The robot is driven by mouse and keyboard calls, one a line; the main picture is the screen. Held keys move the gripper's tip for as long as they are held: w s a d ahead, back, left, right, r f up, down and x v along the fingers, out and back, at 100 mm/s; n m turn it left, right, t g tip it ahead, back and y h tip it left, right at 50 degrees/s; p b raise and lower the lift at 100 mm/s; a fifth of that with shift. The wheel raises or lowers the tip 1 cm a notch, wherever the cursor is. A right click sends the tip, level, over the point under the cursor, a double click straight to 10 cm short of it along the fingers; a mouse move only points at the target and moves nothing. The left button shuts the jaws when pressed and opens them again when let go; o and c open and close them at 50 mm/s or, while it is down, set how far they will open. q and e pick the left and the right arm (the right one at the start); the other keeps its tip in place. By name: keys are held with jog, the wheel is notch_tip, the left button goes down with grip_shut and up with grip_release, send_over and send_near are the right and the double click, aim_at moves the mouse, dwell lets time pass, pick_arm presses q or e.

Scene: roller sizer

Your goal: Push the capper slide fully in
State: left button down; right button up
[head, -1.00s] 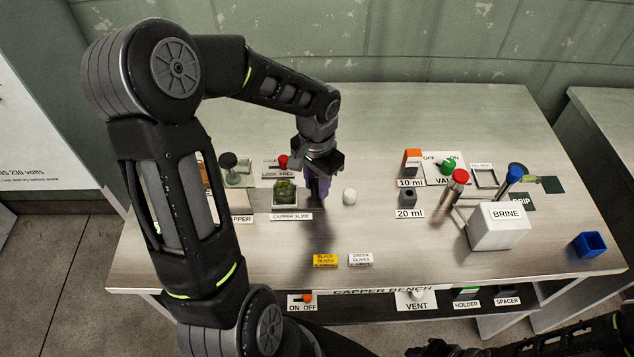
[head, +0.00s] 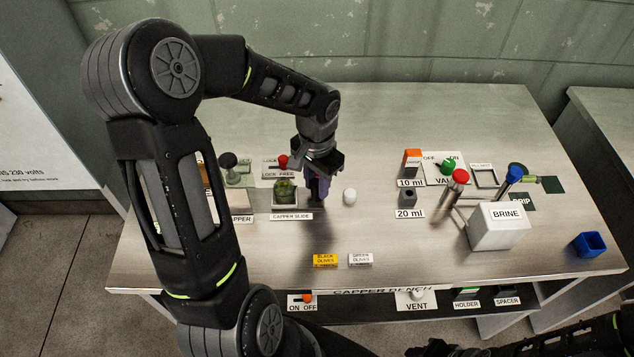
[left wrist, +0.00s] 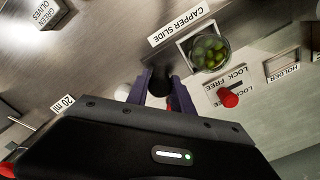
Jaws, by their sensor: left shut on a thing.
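The capper slide (head: 276,207) is a pale square frame with a glass jar of green olives (head: 285,190) standing in it, behind the CAPPER SLIDE label (head: 291,216). The slide and jar also show in the left wrist view, with the jar at the upper right (left wrist: 209,52). My left gripper (head: 318,194) points down just right of the jar. In the left wrist view its purple fingers (left wrist: 160,90) are shut around a dark knob (left wrist: 158,85) beside the slide frame. The knob's link to the slide is hidden. A dark part of my right arm shows at the bottom right; its fingers cannot be made out.
A red lock lever (head: 283,161) with LOCK and FREE marks stands behind the slide. A white knob (head: 349,196) is right of my gripper. A white BRINE box (head: 498,228) and a blue cup (head: 589,244) stand further right.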

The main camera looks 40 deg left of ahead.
pick_arm(q)
jog(key=s+a, duration=0.2)
jog(key=a, duration=0.1)
jog(key=s+a+p, duration=0.1)
jog(key=s+a, duration=0.1)
jog(key=a, duration=0.1)
jog(key=s+a, duration=0.2)
jog(key=a, duration=0.1)
jog(key=shift+s+a, duration=0.1)
jog(key=shift+s, duration=0.3)
jog(key=shift+r, duration=0.1)
jog(key=c, duration=1.3)
grip_release()
jog(key=shift+o, duration=0.9)
